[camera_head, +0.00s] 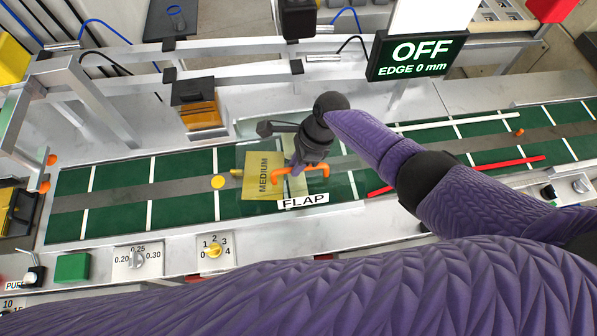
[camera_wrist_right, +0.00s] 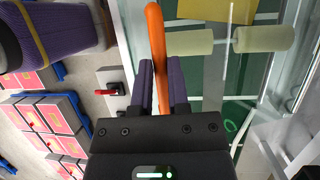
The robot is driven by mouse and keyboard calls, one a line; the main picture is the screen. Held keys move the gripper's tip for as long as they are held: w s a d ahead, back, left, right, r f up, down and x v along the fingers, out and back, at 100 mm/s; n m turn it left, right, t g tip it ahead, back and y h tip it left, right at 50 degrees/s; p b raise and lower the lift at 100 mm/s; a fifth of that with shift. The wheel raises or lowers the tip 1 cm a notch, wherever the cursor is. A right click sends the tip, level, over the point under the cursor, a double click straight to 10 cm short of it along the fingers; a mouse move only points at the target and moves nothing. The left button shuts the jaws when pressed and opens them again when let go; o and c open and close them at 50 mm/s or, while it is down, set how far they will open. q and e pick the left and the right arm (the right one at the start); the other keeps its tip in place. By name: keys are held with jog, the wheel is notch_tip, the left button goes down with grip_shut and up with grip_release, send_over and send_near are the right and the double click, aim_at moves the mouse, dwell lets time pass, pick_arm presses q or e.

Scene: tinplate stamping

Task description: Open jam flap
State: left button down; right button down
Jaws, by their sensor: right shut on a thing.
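The jam flap is a clear panel (camera_head: 340,188) over the green conveyor, with a white FLAP label (camera_head: 303,201) along its near edge. Its orange handle (camera_head: 322,168) also shows as an orange bar in the right wrist view (camera_wrist_right: 154,30). My right gripper (camera_head: 302,165) reaches down to the handle; in the wrist view its two purple fingers (camera_wrist_right: 160,80) are closed around the bar. The gripper partly hides the handle in the head view. I cannot tell whether the flap is slightly raised. My left gripper is not in view.
A yellow sheet marked MEDIUM (camera_head: 262,176) lies beneath the clear panel. A screen (camera_head: 417,56) reads OFF, EDGE 0 mm. A yellow knob (camera_head: 213,249), a grey dial (camera_head: 137,259) and a green button (camera_head: 72,267) sit along the front rail. A red strip (camera_head: 510,163) lies on the right.

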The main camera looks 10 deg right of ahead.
jog(key=w+r+b, duration=0.1)
jog(key=w+r, duration=0.4)
jog(key=r, duration=0.2)
jog(key=shift+g, duration=0.3)
jog(key=c, duration=0.9)
grip_release()
jog(key=shift+w, duration=0.1)
jog(key=shift+c, duration=0.2)
jog(key=o, duration=0.3)
jog(key=shift+w, duration=0.35)
jog(key=shift+o, duration=0.2)
jog(key=p+v, duration=0.1)
jog(key=v, duration=0.8)
jog(key=shift+d+r+p, duration=0.2)
jog(key=shift+r+p, duration=0.2)
jog(key=shift+s, duration=0.15)
